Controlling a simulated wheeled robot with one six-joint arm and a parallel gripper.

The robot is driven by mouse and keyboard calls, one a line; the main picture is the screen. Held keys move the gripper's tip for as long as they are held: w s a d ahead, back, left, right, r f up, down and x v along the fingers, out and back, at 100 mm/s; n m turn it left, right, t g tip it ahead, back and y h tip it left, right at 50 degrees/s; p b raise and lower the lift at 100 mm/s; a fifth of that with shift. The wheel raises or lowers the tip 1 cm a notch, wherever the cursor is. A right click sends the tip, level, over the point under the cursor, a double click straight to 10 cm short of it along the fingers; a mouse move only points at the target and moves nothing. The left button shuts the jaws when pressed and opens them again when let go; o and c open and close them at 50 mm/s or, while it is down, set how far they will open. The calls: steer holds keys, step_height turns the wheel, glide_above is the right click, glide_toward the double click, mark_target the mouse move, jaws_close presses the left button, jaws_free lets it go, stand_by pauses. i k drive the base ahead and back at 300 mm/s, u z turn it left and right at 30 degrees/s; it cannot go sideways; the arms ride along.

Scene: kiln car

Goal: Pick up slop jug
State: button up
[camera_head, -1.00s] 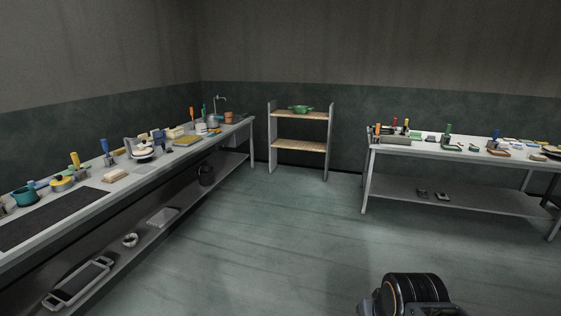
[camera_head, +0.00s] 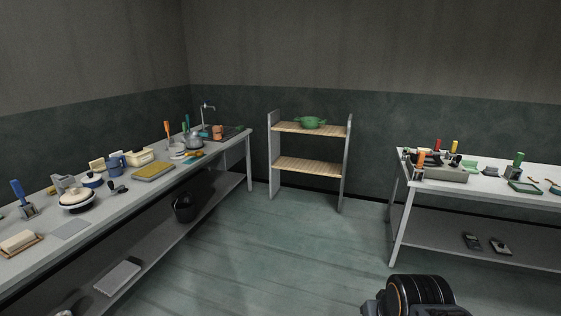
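I cannot tell for sure which thing is the slop jug. A blue jug-like vessel (camera_head: 116,165) stands upright on the left bench, among other small things, and could be it. It is small in the picture and its details are not clear. A green two-handled pot (camera_head: 312,122) sits on the top shelf of the rack at the back. My gripper is not in view; only a dark round part of my arm shows at the bottom right.
The left bench (camera_head: 68,229) runs along the left wall, with a dark bucket (camera_head: 184,208) on its lower shelf. A rack (camera_head: 345,165) with wooden shelves stands at the back. Another bench (camera_head: 480,196) is at the right. The floor (camera_head: 290,250) between them is clear.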

mark_target(216, 131)
steer(key=u, duration=0.15)
steer(key=i, duration=2.45)
steer(key=u, duration=0.55)
steer(key=i, duration=2.8)
steer(key=u, duration=0.6)
steer(key=i, duration=1.3)
steer(key=u, duration=0.1)
